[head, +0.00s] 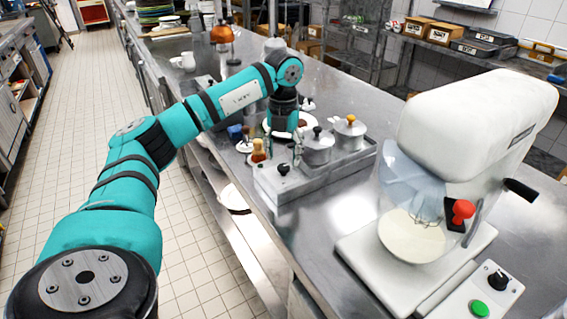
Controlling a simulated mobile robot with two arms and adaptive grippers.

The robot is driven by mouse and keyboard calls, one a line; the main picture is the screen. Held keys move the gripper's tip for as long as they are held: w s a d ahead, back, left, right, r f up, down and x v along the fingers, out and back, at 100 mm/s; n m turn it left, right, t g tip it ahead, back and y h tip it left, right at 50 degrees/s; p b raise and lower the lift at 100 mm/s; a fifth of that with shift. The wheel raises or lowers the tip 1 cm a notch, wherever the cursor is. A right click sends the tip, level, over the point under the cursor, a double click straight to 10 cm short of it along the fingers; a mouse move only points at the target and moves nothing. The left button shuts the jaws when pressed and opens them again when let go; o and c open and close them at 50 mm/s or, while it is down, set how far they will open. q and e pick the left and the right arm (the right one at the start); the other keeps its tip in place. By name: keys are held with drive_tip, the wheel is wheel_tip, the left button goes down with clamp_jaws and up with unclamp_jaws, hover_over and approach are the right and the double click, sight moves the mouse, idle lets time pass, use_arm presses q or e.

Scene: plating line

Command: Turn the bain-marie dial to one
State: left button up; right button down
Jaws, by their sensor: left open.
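The bain-marie (325,178) is a low grey metal unit on the steel counter, with two lidded pots set in it. Its black dial (283,169) is on the front left part of the unit; its pointer and markings are too small to read. My left gripper (282,146) points down, open, just above and behind the dial in the picture. No contact with the dial can be made out. My right gripper is not in the head view.
One pot has a black knob (317,131), the other an orange knob (350,119). Small bottles (258,151) stand left of the gripper, a white plate (303,122) behind it. A large white mixer (470,125) stands at right. The counter's left edge is close.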

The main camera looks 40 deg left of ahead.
sight(283, 166)
use_arm(q)
drive_tip(key=shift+f, duration=1.75)
clamp_jaws()
